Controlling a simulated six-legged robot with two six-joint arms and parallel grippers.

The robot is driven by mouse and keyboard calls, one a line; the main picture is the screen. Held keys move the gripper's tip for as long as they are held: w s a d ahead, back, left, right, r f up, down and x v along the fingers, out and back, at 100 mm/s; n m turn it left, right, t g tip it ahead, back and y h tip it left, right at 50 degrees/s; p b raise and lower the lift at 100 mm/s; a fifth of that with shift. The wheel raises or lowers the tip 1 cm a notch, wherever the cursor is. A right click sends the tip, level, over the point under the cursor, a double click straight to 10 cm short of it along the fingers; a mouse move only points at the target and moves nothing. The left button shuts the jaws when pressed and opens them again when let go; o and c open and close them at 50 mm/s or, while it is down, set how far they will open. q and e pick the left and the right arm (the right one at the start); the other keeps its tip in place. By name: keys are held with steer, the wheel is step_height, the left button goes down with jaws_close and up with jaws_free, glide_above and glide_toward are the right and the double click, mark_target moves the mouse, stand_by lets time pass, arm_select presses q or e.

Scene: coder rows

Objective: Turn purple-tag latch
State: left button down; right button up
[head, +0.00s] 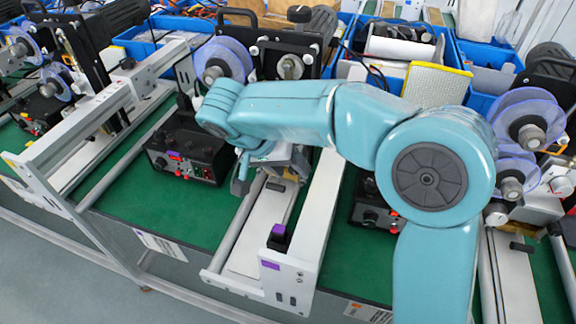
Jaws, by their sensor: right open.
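A dark latch knob with a purple top (279,231) stands near the front end of a white rail, in the lower middle of the head view. A purple tag (270,265) is on the end plate just below it. My right gripper (250,172) hangs from the teal arm above the back part of the same rail, behind the latch and apart from it. It is open and seems empty; its fingers are partly hidden by the wrist. My left gripper is not in view.
A black control box (186,155) with knobs stands left of the rail on the green bench top (215,203). A coder with purple-blue reels (222,60) stands behind. Similar coders flank it on both sides. Blue bins (480,72) line the back.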

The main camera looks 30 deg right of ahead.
jaws_close()
steer(key=b, duration=0.2)
steer(key=t+y+b, duration=0.1)
steer(key=b, duration=0.1)
steer(key=t+y+b, duration=0.1)
steer(key=b, duration=0.1)
steer(key=shift+s+d+f+m, duration=0.2)
steer(key=shift+s+d+m, duration=0.1)
steer(key=shift+m, duration=0.1)
steer(key=shift+r+t+y+b, duration=0.25)
steer(key=shift+t+y+b, duration=0.05)
steer(key=shift+t+b, duration=0.15)
steer(key=shift+r, duration=0.1)
jaws_free()
steer(key=p+v, duration=0.4)
steer(key=v, duration=1.2)
steer(key=shift+r, duration=0.2)
